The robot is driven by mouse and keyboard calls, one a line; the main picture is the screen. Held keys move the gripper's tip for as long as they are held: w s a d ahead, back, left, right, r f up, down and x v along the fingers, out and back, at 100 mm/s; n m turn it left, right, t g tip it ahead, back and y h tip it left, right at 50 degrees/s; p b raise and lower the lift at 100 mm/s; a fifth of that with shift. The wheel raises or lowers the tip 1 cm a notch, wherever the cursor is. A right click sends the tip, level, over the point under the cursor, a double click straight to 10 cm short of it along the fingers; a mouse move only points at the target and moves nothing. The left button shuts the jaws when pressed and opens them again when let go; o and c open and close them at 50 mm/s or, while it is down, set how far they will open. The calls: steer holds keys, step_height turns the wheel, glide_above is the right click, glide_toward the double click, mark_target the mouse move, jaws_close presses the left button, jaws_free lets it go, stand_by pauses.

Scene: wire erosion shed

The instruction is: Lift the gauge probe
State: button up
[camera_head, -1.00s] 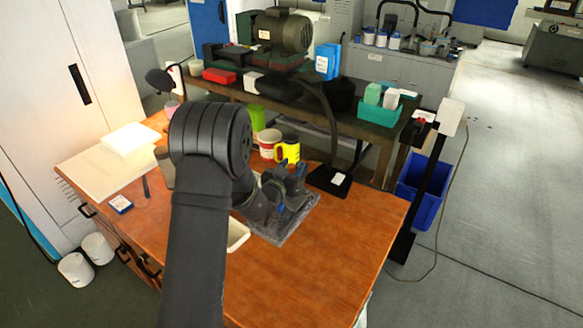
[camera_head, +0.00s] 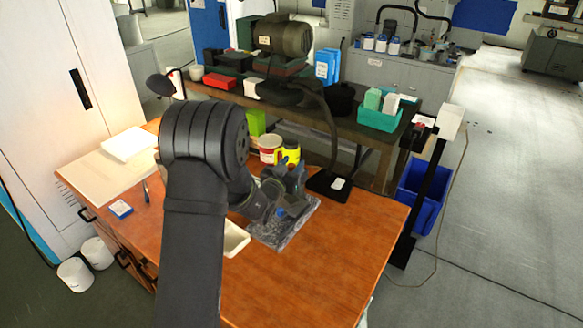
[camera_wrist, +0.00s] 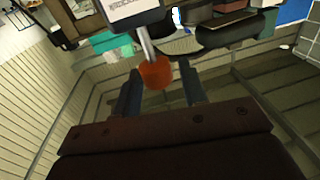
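In the wrist view, an orange rounded end (camera_wrist: 156,73) on a silver stem (camera_wrist: 147,42) leads to a pale, labelled body (camera_wrist: 132,10) at the top edge; I take this as the gauge probe. My gripper (camera_wrist: 161,84) has its two dark fingers apart, one on each side of the orange end. A gap shows on the right side; contact on the left is unclear. In the head view my gripper (camera_head: 284,205) is low over a dark grey mat (camera_head: 262,236) on the wooden table, and my arm and gripper hide the probe.
A black stand base (camera_head: 328,186), a yellow mug (camera_head: 291,153) and a red-and-white mug (camera_head: 268,149) stand behind the gripper. A pale tray (camera_head: 236,238) lies to its left, partly behind my arm. The front right of the wooden table (camera_head: 330,265) is clear.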

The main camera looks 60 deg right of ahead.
steer(key=shift+o, duration=0.4)
steer(key=shift+f, duration=0.1)
steer(key=shift+a, duration=0.1)
steer(key=shift+a, duration=0.25)
steer(key=s+a, duration=0.2)
steer(key=a, duration=1.4)
steer(key=shift+s+a, duration=0.25)
steer(key=shift+s, duration=0.1)
steer(key=d, duration=0.5)
steer(key=w+d, duration=0.1)
steer(key=d, duration=0.5)
steer(key=w+d, duration=0.1)
steer(key=d, duration=0.4)
steer(key=shift+w+d, duration=0.15)
steer(key=shift+w, duration=0.1)
steer(key=shift+d, duration=0.4)
steer(key=shift+w+f, duration=0.1)
steer(key=shift+f, duration=0.25)
